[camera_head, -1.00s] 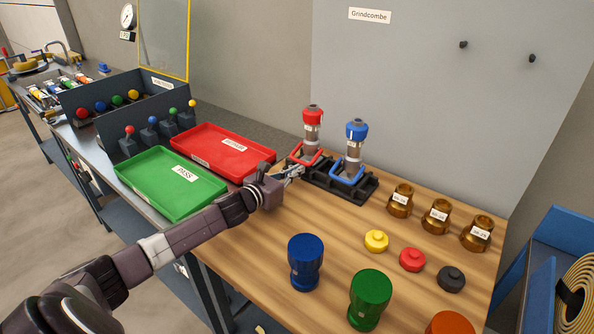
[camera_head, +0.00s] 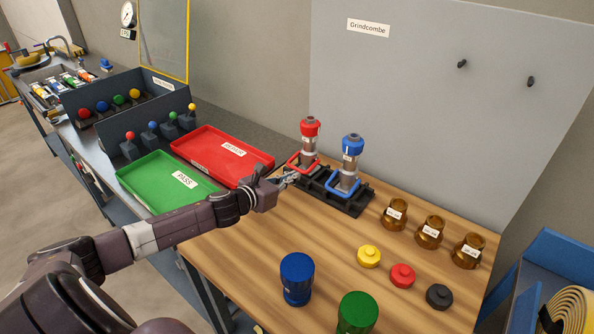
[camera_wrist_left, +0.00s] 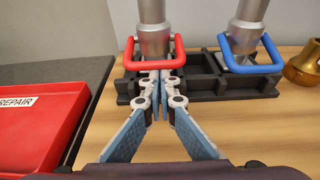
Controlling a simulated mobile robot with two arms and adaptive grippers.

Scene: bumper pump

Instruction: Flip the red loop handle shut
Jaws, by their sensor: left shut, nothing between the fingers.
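The red loop handle (camera_head: 297,165) is at the foot of the red-topped cylinder (camera_head: 309,139), which stands in a black rack (camera_head: 333,197). In the left wrist view the red loop handle (camera_wrist_left: 176,60) stands out toward me, low at the front of the cylinder. My left gripper (camera_head: 294,177) is shut and empty, its tips (camera_wrist_left: 152,88) just in front of and below the loop's front bar; I cannot tell whether they touch. A blue loop handle (camera_head: 346,187) belongs to the blue-topped cylinder beside it. My right gripper is not in view.
A red tray (camera_head: 262,166) and a green tray (camera_head: 133,195) lie to the left. Brass fittings (camera_head: 394,214), small knobs (camera_head: 369,256) and larger blue (camera_head: 297,275) and green (camera_head: 357,314) caps stand to the right and in front. Wood between is clear.

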